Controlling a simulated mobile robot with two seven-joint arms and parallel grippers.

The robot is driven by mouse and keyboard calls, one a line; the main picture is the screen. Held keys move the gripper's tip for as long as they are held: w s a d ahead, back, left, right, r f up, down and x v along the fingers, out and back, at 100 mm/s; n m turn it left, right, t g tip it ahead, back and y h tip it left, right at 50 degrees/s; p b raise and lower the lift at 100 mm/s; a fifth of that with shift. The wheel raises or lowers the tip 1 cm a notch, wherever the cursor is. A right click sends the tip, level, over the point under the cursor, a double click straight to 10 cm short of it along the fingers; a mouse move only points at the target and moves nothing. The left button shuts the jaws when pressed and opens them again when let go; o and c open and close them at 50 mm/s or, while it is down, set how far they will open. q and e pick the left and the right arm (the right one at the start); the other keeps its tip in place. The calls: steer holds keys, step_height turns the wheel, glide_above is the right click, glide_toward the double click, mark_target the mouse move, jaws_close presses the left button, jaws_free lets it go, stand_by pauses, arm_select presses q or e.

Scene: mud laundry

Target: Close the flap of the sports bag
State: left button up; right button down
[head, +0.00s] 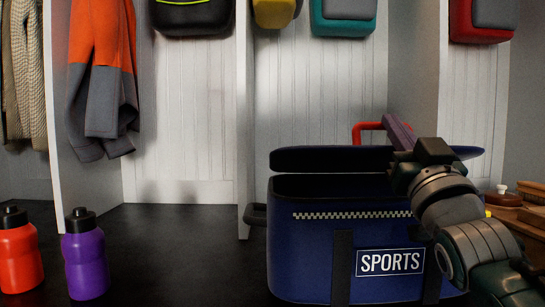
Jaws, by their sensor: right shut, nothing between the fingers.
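The sports bag (310,255) is dark blue with a checkered strip and a "SPORTS" label, and it stands upright on the dark surface at center right. Its flap (325,159) is a dark blue lid lying nearly level, with a dark gap between it and the bag's front rim. My right gripper (408,165) comes in from the right, in front of the bag's right part and at the flap's height. It is shut and empty; its fingertips are hard to make out, and I cannot tell if it touches the flap. My left gripper is not in view.
A red handle (366,128) and a purplish bar (399,132) show behind the flap. An orange-red bottle (20,260) and a purple bottle (86,262) stand at left. A wooden crate (530,214) is at right. The dark surface between bottles and bag is clear.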

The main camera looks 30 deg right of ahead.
steer(key=t+h+b, duration=0.1)
steer(key=t+b, duration=0.1)
steer(key=b, duration=0.3)
glide_above(398, 198)
steer(key=f, duration=0.5)
steer(key=shift+w+d+f, duration=0.2)
steer(key=shift+w, duration=0.05)
arm_select(q)
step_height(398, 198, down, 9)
steer(key=b, duration=0.2)
arm_select(e)
steer(key=shift+s+a+f, duration=0.15)
steer(key=shift+s+f, duration=0.1)
steer(key=shift+f, duration=0.45)
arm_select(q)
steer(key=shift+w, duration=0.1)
